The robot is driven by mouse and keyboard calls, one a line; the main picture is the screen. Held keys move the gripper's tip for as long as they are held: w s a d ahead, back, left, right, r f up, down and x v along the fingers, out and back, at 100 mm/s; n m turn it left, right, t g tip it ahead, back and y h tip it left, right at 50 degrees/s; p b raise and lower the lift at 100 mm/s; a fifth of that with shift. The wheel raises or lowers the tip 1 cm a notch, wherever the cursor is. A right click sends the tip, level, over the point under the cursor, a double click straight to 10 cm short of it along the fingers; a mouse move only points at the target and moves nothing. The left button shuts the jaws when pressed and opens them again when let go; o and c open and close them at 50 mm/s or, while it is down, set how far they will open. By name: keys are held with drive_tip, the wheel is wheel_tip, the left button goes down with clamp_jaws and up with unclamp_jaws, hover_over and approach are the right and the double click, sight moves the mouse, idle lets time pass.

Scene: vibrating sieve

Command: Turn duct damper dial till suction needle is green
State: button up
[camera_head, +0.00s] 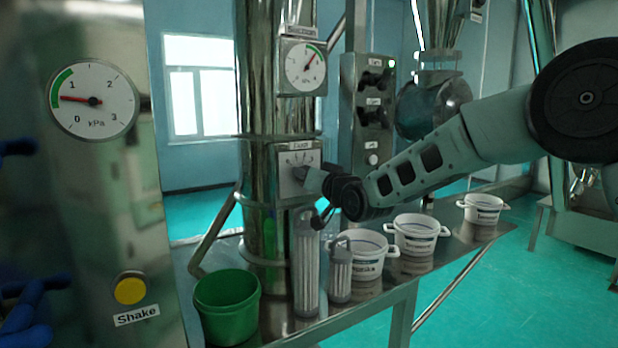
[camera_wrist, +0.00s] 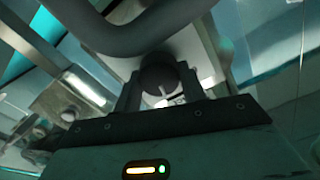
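The duct damper plate (camera_head: 292,186) is on the metal duct, its dial hidden behind my gripper (camera_head: 308,178) in the head view. In the wrist view the dark round dial (camera_wrist: 160,74) with a pale pointer line sits between the two fingers of my gripper (camera_wrist: 160,90). The fingers appear to be against the dial's sides. The suction gauge (camera_head: 304,67) is above the plate on the same duct. Its small red needle points up and right, toward the green arc; the exact reading is too small to be sure.
A larger kPa gauge (camera_head: 94,100) is at left, its needle in a green arc, above a yellow Shake button (camera_head: 130,290). A switch panel (camera_head: 372,110) is right of the duct.

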drive_tip(key=o, duration=0.4)
drive_tip(key=shift+d, duration=0.1)
drive_tip(key=b+v, duration=0.6)
drive_tip(key=v, duration=1.1)
drive_tip(key=shift+s+d, duration=0.15)
drive_tip(key=s+f+n+g+h, duration=0.2)
drive_tip(key=s+f+g+h, duration=0.35)
drive_tip(key=s+f, duration=0.85)
drive_tip(key=s+d+f+n+g+h, duration=0.1)
drive_tip(key=s+d+f+g, duration=0.1)
drive_tip(key=s, duration=0.5)
drive_tip(key=s+d+f+n+g+h, duration=0.1)
drive_tip(key=s+d+f+g, duration=0.2)
drive_tip(key=s, duration=0.4)
drive_tip(key=s+d+f+n+g+h, duration=0.1)
drive_tip(key=s+d+f+g+h, duration=0.1)
drive_tip(key=s, duration=0.5)
drive_tip(key=shift+s+d+f+g, duration=0.1)
drive_tip(key=shift+d+f+g, duration=0.15)
drive_tip(key=shift+d+g, duration=0.35)
drive_tip(key=shift+s+d+f+g, duration=0.15)
drive_tip(key=shift+d+f+g, duration=0.2)
drive_tip(key=shift+g, duration=0.3)
